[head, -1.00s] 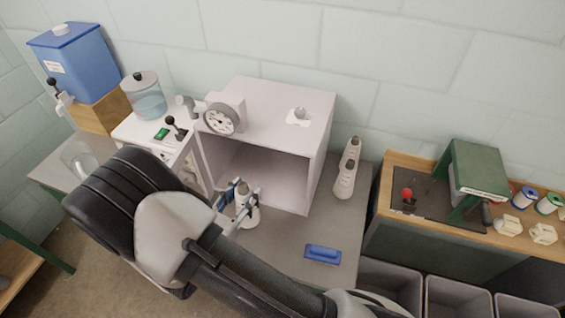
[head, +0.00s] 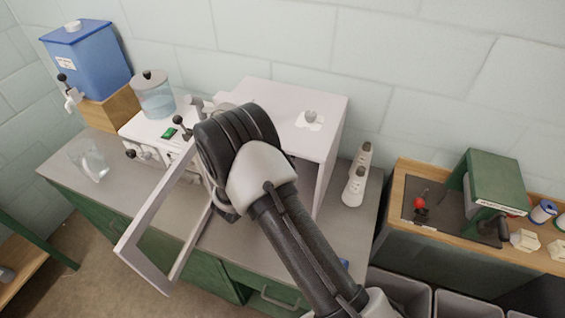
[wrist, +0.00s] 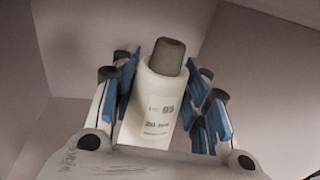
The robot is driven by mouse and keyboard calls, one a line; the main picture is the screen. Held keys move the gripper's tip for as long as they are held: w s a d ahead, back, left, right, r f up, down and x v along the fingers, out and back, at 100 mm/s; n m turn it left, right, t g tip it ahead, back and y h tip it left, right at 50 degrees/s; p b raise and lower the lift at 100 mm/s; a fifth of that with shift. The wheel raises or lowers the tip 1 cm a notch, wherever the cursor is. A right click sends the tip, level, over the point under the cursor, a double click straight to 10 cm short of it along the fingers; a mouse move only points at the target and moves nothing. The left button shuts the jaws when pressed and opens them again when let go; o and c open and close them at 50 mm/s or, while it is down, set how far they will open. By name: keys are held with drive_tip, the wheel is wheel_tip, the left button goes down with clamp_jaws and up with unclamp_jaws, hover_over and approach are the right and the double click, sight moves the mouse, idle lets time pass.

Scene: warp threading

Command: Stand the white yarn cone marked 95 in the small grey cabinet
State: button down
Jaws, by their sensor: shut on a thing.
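The white yarn cone marked 95 (wrist: 152,105) is in the wrist view, its grey tip pointing up in that picture. My gripper (wrist: 165,75) is shut on it, with blue-padded fingers on both sides. Pale walls of the small grey cabinet (wrist: 255,75) surround it in the wrist view. In the head view, the cabinet (head: 265,97) stands on the bench, its framed door (head: 143,222) swung open towards the front. My arm reaches to its open front and hides the gripper, the cone and most of the interior. Whether the cone's base touches the cabinet floor is hidden.
A white machine with a clear tank (head: 153,95) and a blue container (head: 88,62) are at left. A glass jar (head: 88,160) stands on the bench.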

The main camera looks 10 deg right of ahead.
drive_tip(key=shift+w+f+b, duration=0.1)
drive_tip(key=shift+f+b, duration=0.55)
drive_tip(key=shift+f, duration=2.3)
drive_tip(key=shift+f, duration=0.25)
drive_tip(key=c, duration=0.9)
unclamp_jaws()
drive_tip(key=shift+r, duration=0.2)
drive_tip(key=shift+a+r, duration=0.1)
drive_tip(key=shift+a, duration=0.1)
drive_tip(key=p+v, duration=0.1)
drive_tip(key=v, duration=1)
drive_tip(key=shift+s+a, duration=0.1)
drive_tip(key=shift+s, duration=0.3)
